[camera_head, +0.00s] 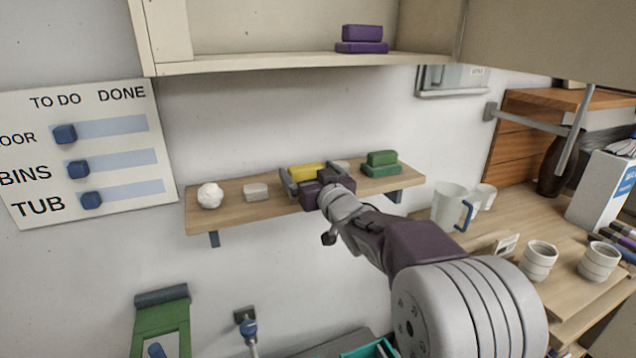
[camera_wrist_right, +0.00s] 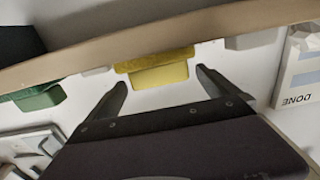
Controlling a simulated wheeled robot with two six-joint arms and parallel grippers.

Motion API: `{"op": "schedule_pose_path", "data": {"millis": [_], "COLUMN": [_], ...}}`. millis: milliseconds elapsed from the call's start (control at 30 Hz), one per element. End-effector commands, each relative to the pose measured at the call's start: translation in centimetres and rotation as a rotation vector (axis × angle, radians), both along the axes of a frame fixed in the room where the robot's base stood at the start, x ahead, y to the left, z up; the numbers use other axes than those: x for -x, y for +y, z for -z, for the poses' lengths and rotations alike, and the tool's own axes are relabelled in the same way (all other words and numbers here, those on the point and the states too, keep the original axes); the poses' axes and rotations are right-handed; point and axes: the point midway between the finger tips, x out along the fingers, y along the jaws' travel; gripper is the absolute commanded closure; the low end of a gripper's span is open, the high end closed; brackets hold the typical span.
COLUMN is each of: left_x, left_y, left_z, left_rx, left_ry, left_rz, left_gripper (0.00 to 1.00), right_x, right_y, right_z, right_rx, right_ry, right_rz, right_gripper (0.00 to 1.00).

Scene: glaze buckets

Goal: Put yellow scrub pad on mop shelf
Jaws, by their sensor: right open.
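The yellow scrub pad (camera_head: 306,171) sits on the wooden wall shelf (camera_head: 232,213), between a small pale block and the green pads. My right gripper (camera_head: 314,175) is open at the shelf's front, its two fingers spread to either side of the yellow pad. In the right wrist view the yellow pad (camera_wrist_right: 158,75) shows between and just beyond the open fingertips (camera_wrist_right: 161,80); contact cannot be told. The gripper body hides part of the pad's front in the head view. No label shows which shelf is the mop shelf. My left gripper is not in view.
Stacked green pads (camera_head: 381,164), a pale block (camera_head: 256,192) and a white crumpled ball (camera_head: 210,195) share the shelf. Above is a cabinet shelf (camera_head: 250,64) with two purple pads (camera_head: 362,38). Cups and a white pitcher (camera_head: 449,206) stand on the counter at right.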

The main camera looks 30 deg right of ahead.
Motion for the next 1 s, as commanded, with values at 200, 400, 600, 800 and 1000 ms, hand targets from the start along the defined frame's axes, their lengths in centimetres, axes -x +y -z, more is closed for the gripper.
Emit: {"op": "schedule_pose_path", "data": {"millis": [200, 400, 600, 800, 1000], "left_x": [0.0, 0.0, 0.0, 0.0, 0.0], "left_y": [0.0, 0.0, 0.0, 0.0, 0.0], "left_z": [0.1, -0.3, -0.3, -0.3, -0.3], "left_rx": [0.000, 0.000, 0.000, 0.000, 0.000], "left_ry": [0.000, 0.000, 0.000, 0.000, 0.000], "left_rz": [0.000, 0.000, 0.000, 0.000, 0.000], "left_gripper": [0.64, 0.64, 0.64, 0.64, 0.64], "right_x": [5.3, 8.6, 9.4, 9.3, 9.1], "right_y": [0.2, 0.4, 0.6, 0.5, 0.6], "right_z": [-0.2, -0.2, 0.0, 0.0, 9.6], "right_rx": [0.001, 0.001, 0.000, 0.000, -0.048], "right_ry": [-0.003, -0.001, 0.000, 0.000, 0.293], "right_rz": [0.003, 0.002, -0.001, -0.001, 0.067], "right_gripper": [0.01, 0.01, 0.01, 0.01, 0.01]}}
